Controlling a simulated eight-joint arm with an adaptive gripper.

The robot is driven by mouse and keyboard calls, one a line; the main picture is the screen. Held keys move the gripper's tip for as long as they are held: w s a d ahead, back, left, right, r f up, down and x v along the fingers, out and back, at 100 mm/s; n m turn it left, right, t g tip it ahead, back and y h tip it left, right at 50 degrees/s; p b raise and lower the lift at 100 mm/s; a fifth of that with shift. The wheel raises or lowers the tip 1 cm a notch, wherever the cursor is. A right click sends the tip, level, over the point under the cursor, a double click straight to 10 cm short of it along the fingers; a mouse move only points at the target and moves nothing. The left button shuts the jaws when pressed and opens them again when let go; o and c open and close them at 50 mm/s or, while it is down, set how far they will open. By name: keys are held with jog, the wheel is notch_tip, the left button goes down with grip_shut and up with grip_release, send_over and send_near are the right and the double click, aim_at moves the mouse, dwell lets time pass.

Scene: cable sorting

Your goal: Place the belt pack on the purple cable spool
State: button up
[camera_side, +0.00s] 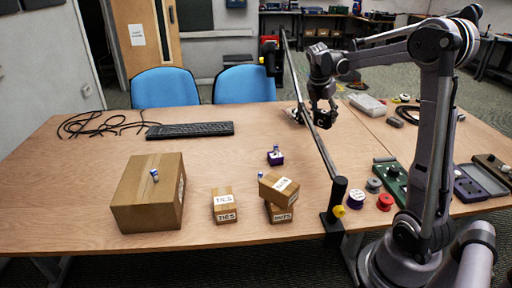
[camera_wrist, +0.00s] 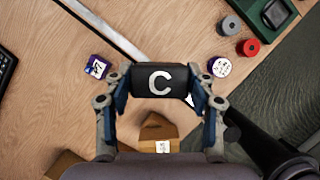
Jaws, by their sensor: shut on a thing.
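My gripper (camera_wrist: 160,84) is shut on the black belt pack (camera_wrist: 160,77), which shows a white letter C in the wrist view. In the side view my gripper (camera_side: 323,117) is above the table behind the slanted black pole, and the pack is small and dark there. The purple cable spool (camera_side: 356,199), with a white top, sits on the table right of the pole's base. It also shows in the wrist view (camera_wrist: 221,67), right of the pack and apart from it.
A small purple block (camera_side: 276,158) stands mid-table. A large carton (camera_side: 148,200) and small boxes (camera_side: 224,207) stand at the front. Red (camera_side: 385,202) and grey (camera_side: 373,185) spools sit beside the purple one. The black pole (camera_side: 312,125) slants over the table. Table room is clear at centre-left.

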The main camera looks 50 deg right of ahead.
jog(key=s+a+f+m+g, duration=0.1)
jog(key=s+m, duration=0.2)
jog(key=s, duration=0.7)
jog(key=s+a+f+m+g+y, duration=0.1)
jog(key=s+m, duration=0.1)
jog(key=s, duration=0.8)
jog(key=s+a+f+m+g, duration=0.1)
jog(key=s+m, duration=0.2)
jog(key=s, duration=0.6)
send_near(363, 194)
jog(key=shift+s+d+r, duration=0.2)
jog(key=shift+s+d, duration=0.4)
jog(key=shift+d, duration=0.1)
jog(key=shift+f, duration=1.95)
jog(key=shift+f, duration=0.1)
jog(key=o, duration=1.3)
